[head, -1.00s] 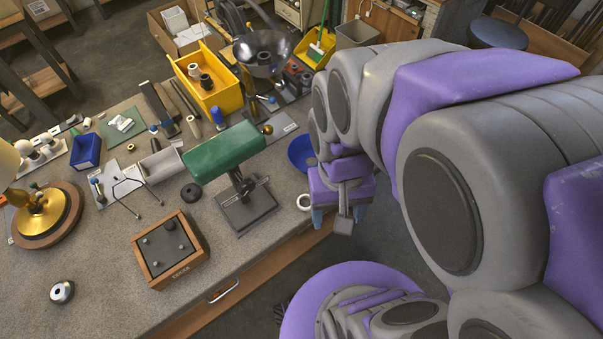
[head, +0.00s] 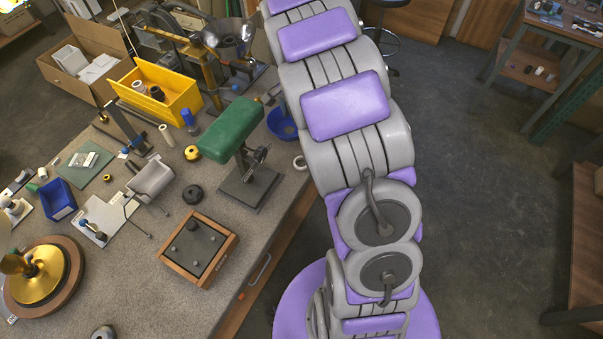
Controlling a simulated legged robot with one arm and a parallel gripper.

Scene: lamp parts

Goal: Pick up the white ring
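The white ring (head: 300,163) lies flat on the grey workbench (head: 130,273) near its right edge, just left of my arm. It is small in the head view, and its right side is close to or partly behind the arm. My gripper is not in view. My grey and purple arm runs up past the ring and out of the top of the picture, so I cannot tell where the gripper is relative to the ring.
A green-topped stand (head: 232,130) is left of the ring, and a blue bowl (head: 281,123) is just above it. A wooden box (head: 199,249) and yellow bin (head: 155,92) are further left. Open floor (head: 470,190) lies to the right.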

